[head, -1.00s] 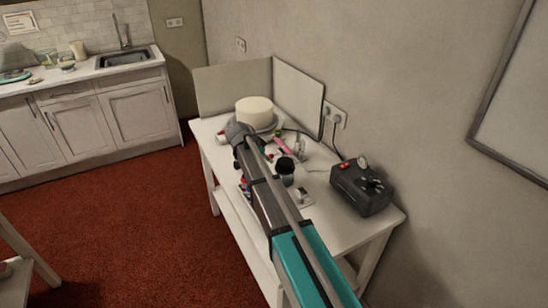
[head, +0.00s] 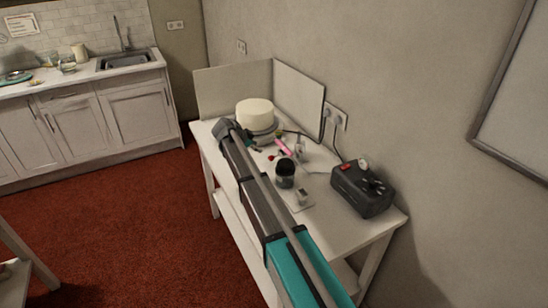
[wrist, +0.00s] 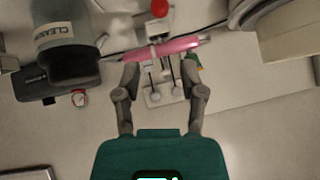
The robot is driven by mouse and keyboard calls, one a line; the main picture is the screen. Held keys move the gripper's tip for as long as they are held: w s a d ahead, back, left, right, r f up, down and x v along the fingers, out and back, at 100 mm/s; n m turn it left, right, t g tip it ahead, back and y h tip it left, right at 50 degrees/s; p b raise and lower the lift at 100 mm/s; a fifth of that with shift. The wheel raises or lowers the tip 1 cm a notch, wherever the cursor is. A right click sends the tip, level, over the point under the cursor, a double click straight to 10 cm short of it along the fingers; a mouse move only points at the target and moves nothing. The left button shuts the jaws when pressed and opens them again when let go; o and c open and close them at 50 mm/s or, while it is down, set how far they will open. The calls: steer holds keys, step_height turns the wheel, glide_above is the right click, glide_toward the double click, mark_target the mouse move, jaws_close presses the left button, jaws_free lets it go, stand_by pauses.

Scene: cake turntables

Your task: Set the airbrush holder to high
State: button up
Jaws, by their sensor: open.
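The airbrush holder is a pale stand in the wrist view, with a light base plate (wrist: 165,95), thin posts with dark ends and a red knob (wrist: 160,8) above. A pink airbrush (wrist: 165,48) lies across it; it also shows in the head view (head: 285,146). My gripper (wrist: 159,88) is open in the wrist view, with one finger on each side of the holder's base plate in the picture.
A dark-lidded cleaner jar (wrist: 70,45) stands left of the holder in the wrist view. A white cake (head: 255,114) on a turntable stands at the table's back, before upright panels (head: 299,92). A black box with a red switch (head: 362,190) sits on the table's right.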

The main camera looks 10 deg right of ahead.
mark_target(271, 157)
steer(key=b+x, duration=0.7)
steer(key=x, duration=0.4)
steer(key=shift+f+b, duration=0.1)
steer(key=shift+b, duration=0.2)
steer(key=shift+b+x, duration=0.75)
steer(key=shift+x, duration=0.45)
jaws_close()
